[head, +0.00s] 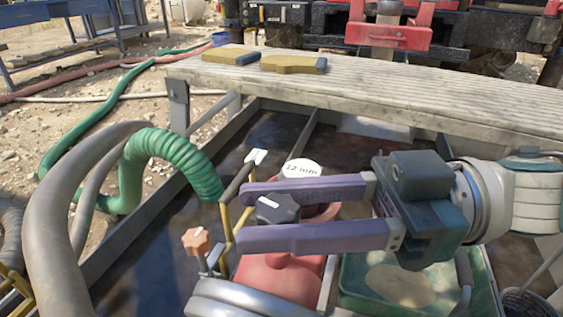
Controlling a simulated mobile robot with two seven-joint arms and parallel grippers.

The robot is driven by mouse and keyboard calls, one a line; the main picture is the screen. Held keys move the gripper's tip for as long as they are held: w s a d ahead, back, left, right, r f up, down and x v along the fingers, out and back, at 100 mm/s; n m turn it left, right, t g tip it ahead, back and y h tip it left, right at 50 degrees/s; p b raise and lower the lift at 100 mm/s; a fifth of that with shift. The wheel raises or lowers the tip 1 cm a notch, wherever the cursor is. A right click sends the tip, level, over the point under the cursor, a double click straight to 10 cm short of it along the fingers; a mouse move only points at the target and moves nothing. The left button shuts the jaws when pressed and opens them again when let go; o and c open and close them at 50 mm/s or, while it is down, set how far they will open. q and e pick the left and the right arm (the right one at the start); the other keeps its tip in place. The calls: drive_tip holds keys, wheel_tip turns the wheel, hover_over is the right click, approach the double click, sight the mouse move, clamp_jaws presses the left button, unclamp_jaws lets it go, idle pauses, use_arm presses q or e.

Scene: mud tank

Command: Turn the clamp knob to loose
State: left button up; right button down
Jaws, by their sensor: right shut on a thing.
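A black lobed knob (278,208) with a white mark on its top sits between the fingers of my right gripper (252,215). My right arm comes in from the right, and the two long purple-grey fingers are shut on the knob, one on its far side and one on its near side. The knob's lower part and its clamp are largely hidden by the near finger. A smaller orange lobed knob (196,241) stands to the left, apart from the fingers. My left gripper is not in view.
A white round "12 mm" label (301,169) is just behind the far finger. A ribbed green hose (178,160) bends down into the dark tank at left. A wooden plank (400,95) crosses behind, with yellow-brown brushes (293,64) on it. A green tray (360,300) lies below my gripper.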

idle(0.5)
drive_tip(key=shift+c, duration=2.2)
unclamp_jaws()
drive_tip(key=w+d, duration=0.1)
drive_tip(key=d, duration=0.8)
drive_tip(key=shift+d, duration=0.4)
